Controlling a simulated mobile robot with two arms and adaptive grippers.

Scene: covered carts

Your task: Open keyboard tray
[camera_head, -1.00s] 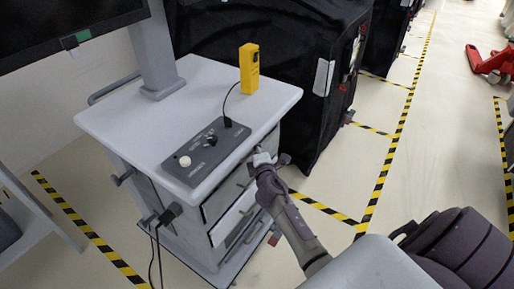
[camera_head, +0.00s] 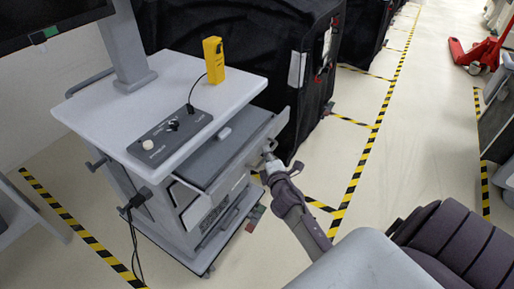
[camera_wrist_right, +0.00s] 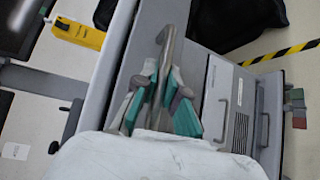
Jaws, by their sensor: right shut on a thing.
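The keyboard tray (camera_head: 211,157) is a flat grey drawer under the white cart top (camera_head: 190,86). It stands pulled out from the cart, its interior surface showing. My right gripper (camera_head: 270,163) is at the right part of the tray's front, shut on its handle. In the right wrist view, the gripper's teal-padded fingers (camera_wrist_right: 160,84) close around the grey bar handle (camera_wrist_right: 169,43), and my white wrist casing hides the lower part. My left gripper is not in view.
A grey control box (camera_head: 170,132) and a yellow device (camera_head: 213,60) are on the cart top. Drawers with handles (camera_head: 205,205) are below the tray. A black covered cart (camera_head: 260,50) stands close behind. Clear floor lies to the right, with yellow-black tape (camera_head: 362,150).

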